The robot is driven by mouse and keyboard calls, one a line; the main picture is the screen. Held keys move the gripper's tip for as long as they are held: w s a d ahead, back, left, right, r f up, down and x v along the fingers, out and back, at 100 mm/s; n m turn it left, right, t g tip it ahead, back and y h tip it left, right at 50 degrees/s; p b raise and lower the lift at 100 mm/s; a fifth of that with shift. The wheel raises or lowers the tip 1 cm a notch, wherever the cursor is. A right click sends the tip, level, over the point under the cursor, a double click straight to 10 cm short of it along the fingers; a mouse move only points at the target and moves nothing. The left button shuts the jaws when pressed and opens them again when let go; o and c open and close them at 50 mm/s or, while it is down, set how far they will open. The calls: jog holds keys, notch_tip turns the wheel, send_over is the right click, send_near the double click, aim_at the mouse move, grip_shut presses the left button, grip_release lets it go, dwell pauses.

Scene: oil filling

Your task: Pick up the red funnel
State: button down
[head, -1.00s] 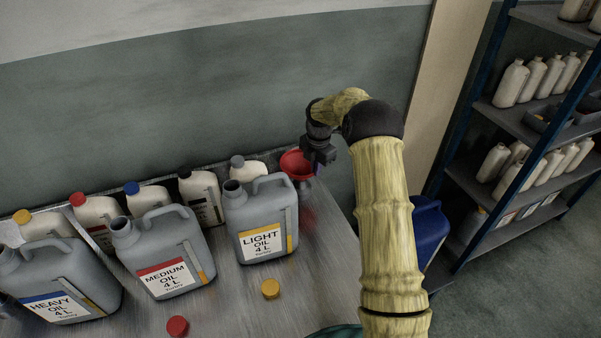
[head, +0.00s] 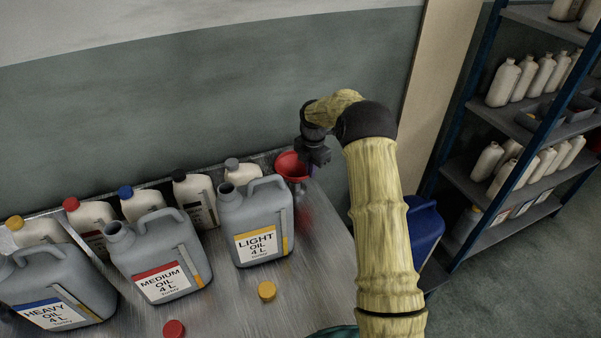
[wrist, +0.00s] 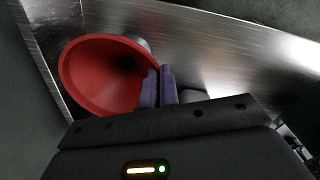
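The red funnel (head: 291,166) stands wide end up at the back right of the metal bench, right of the light oil jug. Its wide bowl (wrist: 98,74) fills the left of the wrist view. My gripper (head: 309,168) is at the funnel's right side, pointing down. In the wrist view its purple fingers (wrist: 158,86) are close together at the funnel's rim, one over the bowl's inner side and one outside. They look shut on the funnel wall.
The light oil jug (head: 256,226), medium oil jug (head: 157,256) and heavy oil jug (head: 56,290) stand left on the bench, white bottles behind them. A yellow cap (head: 267,291) and red cap (head: 174,329) lie in front. A blue container (head: 424,232) and shelves stand right.

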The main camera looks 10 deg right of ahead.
notch_tip(320, 180, up, 10)
jog(key=b, duration=0.1)
dwell(0.4)
dwell(0.4)
